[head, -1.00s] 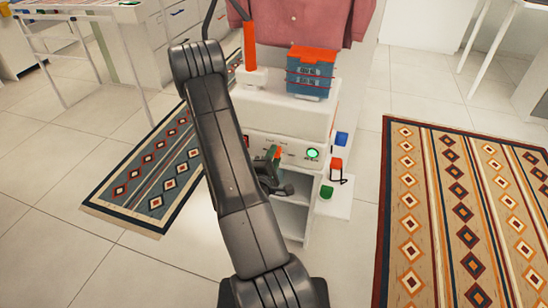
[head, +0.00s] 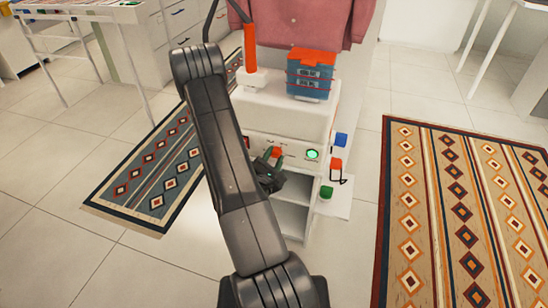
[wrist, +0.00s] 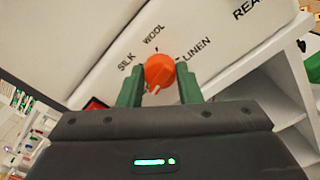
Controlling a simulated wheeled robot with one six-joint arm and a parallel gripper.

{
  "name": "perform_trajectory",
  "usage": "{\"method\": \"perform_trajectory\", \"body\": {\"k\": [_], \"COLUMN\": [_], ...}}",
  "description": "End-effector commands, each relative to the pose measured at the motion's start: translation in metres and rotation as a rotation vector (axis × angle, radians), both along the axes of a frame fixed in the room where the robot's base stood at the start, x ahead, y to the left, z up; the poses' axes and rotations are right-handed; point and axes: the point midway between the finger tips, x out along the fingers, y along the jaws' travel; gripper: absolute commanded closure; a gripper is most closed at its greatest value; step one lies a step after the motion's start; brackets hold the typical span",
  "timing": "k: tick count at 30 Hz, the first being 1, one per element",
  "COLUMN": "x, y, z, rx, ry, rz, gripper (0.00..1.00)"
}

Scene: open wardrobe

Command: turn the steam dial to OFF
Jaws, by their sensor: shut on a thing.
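The steam dial (wrist: 159,70) is an orange round knob on the white front panel (head: 292,146) of the steamer. In the wrist view it sits between the two green fingers of my gripper (wrist: 160,82), which is shut on it. The labels SILK, WOOL and LINEN stand around the dial, and the panel appears tilted. A pale mark shows on the dial's lower edge, partly near my gripper body. I cannot see an OFF label. In the head view my gripper (head: 269,160) is at the panel, and the dial (head: 277,152) shows at its tips.
A lit green lamp (head: 312,154) is right of the dial. A blue-and-orange box (head: 311,74) stands on top of the unit. Blue, red and green blocks (head: 326,192) are at its right side. A pink garment (head: 305,22) hangs above. Open shelves (head: 292,217) are below.

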Motion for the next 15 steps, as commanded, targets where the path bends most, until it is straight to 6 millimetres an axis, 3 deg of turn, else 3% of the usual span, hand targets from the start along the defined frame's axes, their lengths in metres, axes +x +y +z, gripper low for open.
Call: {"method": "perform_trajectory", "body": {"k": [12, 13, 15], "x": [0.0000, -0.0001, -0.0001], "y": [0.0003, 0.0003, 0.0002], "z": [-0.0010, -0.0011, -0.0010], "rx": [-0.007, -0.006, -0.006], "ry": [0.005, 0.005, 0.004], "rz": [0.001, 0.001, 0.000], "gripper": [0.91, 0.63, 0.49]}}
